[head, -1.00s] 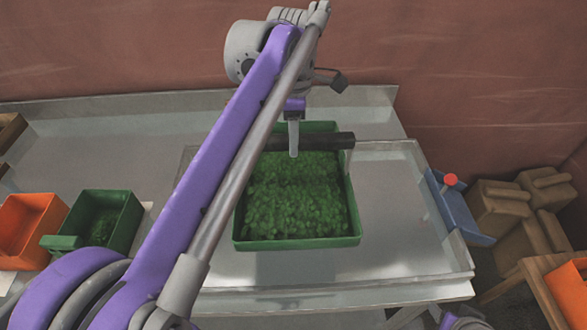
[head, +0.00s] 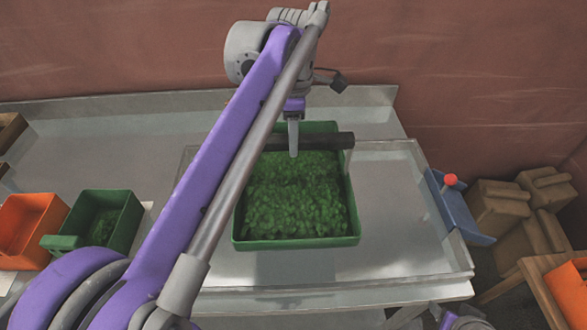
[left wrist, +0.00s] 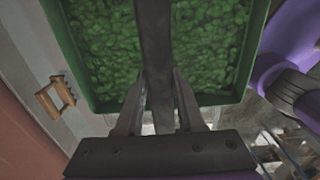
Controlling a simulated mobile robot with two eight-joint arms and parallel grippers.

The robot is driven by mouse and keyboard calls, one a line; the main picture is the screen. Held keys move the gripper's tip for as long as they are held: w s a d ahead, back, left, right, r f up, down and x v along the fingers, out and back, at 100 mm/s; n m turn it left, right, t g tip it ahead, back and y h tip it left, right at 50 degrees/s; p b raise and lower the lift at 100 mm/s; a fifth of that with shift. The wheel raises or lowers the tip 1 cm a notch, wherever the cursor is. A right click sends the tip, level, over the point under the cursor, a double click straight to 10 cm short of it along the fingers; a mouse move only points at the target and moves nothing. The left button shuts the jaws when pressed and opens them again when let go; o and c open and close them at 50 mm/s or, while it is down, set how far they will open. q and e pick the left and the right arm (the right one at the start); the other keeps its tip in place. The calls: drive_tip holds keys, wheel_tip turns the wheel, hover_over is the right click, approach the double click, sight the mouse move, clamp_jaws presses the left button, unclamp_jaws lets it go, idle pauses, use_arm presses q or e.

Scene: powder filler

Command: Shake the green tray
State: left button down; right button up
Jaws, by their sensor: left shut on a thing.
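The green tray (head: 296,243) is filled with green granular stuff and has a dark bar handle (head: 325,141) across its far part. In the head view it is over the metal tabletop, with a shadow below its front edge. My left gripper (head: 293,150) is shut on the dark bar from above. In the left wrist view the two fingers (left wrist: 160,100) close around the bar, and the tray (left wrist: 68,50) fills the upper part. My right gripper is not in view; only a bit of purple and grey arm shows at the bottom edge.
A smaller green tray (head: 125,215) and an orange bin (head: 28,222) stand at the left. A blue bin (head: 462,220) with a red knob (head: 450,180) hangs at the table's right edge. Wooden boxes (head: 500,210) stand on the right. The metal table (head: 410,240) is bare right of the tray.

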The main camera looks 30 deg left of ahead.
use_arm(q)
drive_tip(key=a, duration=0.5)
drive_tip(key=shift+d, duration=2.55)
drive_tip(key=shift+s, duration=0.1)
